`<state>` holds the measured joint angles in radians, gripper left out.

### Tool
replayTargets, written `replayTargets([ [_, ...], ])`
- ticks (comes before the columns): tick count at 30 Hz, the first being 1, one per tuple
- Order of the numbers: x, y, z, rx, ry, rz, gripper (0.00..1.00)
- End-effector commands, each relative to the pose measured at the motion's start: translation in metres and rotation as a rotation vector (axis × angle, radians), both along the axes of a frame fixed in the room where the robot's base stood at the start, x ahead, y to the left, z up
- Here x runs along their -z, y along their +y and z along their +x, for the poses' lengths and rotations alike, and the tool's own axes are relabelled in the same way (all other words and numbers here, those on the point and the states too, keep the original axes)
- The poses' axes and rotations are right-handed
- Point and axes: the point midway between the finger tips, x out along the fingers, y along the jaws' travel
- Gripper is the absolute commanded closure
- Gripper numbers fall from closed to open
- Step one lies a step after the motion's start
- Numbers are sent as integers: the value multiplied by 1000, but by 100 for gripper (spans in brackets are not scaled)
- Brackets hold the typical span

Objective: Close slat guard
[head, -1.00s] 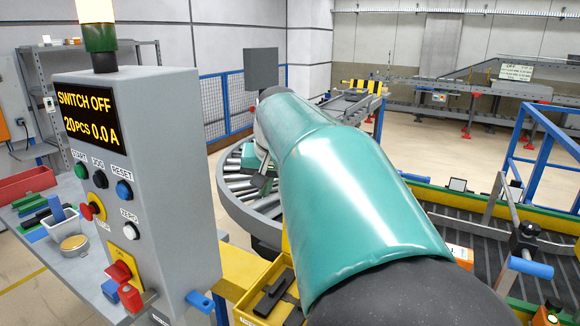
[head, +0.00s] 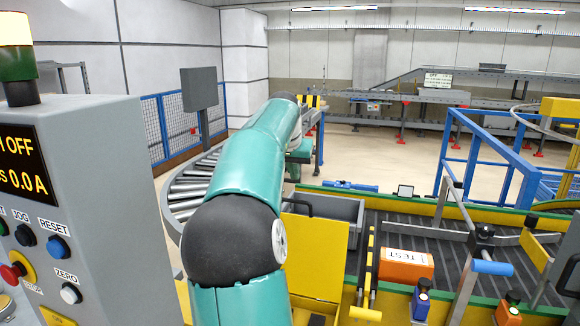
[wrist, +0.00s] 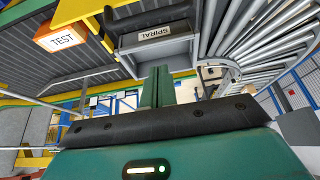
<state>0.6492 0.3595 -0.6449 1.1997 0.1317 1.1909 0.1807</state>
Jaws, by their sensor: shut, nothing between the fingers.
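A yellow panel (head: 318,262) stands upright beside my arm in the head view, in front of a grey box-like trough (head: 345,209). I take it for the slat guard, but no label confirms this. In the wrist view a grey part labelled SPIRAL (wrist: 157,33) with a black bar handle (wrist: 148,17) lies just beyond my gripper (wrist: 158,72). The green fingers are together and empty, apart from the handle as far as I can see. In the head view my arm mostly hides the gripper.
An orange TEST box (head: 405,266) sits on the dark slatted conveyor (head: 390,235). The roller curve (head: 188,184) is behind my arm at left. A control cabinet (head: 95,220) stands close at left. Blue railings (head: 490,150) stand at right.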

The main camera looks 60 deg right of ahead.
Motion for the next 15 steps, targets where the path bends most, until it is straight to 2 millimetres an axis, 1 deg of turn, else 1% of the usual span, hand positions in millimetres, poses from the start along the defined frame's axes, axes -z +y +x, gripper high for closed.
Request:
replayTargets([
  [1,10,-5,-1,3,1,2,100],
  [3,21,-11,0,3,1,2,100],
  [9,51,-26,4,1,1,1,100],
  [11,49,-15,4,-2,-4,0,100],
  [15,51,1,3,-3,-4,0,100],
])
